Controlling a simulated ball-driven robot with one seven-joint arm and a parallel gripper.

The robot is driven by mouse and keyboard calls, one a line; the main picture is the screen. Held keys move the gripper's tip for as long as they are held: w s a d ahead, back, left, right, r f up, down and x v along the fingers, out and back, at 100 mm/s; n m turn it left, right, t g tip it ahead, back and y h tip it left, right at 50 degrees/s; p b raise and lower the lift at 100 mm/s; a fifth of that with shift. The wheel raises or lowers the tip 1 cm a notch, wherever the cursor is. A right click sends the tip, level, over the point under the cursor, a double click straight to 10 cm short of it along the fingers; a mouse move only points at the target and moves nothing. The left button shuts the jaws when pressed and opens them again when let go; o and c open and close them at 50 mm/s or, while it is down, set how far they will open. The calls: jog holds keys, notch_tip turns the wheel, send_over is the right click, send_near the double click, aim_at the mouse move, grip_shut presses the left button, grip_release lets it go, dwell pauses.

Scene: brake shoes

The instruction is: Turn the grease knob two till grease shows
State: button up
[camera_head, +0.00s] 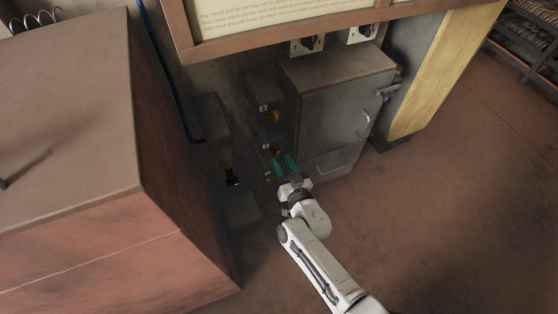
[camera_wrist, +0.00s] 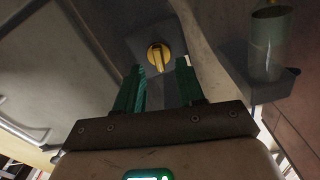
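Several small brass-yellow knobs sit one above another on dark boxes beside the grey cabinet: an upper knob (camera_head: 275,115), a middle knob (camera_head: 274,151) and a lower one (camera_head: 268,178). Small pale tags by them are too small to read. My gripper (camera_head: 283,161) has teal fingers and is near the middle and lower knobs. In the wrist view the gripper (camera_wrist: 158,80) is open and empty. A yellow knob (camera_wrist: 157,55) with a raised bar on a dark plate shows beyond the gap between the fingertips, apart from them. I cannot tell which number this knob has.
A glass cylinder (camera_wrist: 270,45) stands on a dark bracket beside the knob. The grey cabinet (camera_head: 335,105) is close on the right; a large brown box (camera_head: 70,120) is on the left. The floor (camera_head: 450,200) at right is clear.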

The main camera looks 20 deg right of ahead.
aim_at(276, 152)
jog(key=shift+w+b, duration=0.3)
jog(key=shift+w, duration=1)
jog(key=shift+c, duration=0.2)
grip_shut()
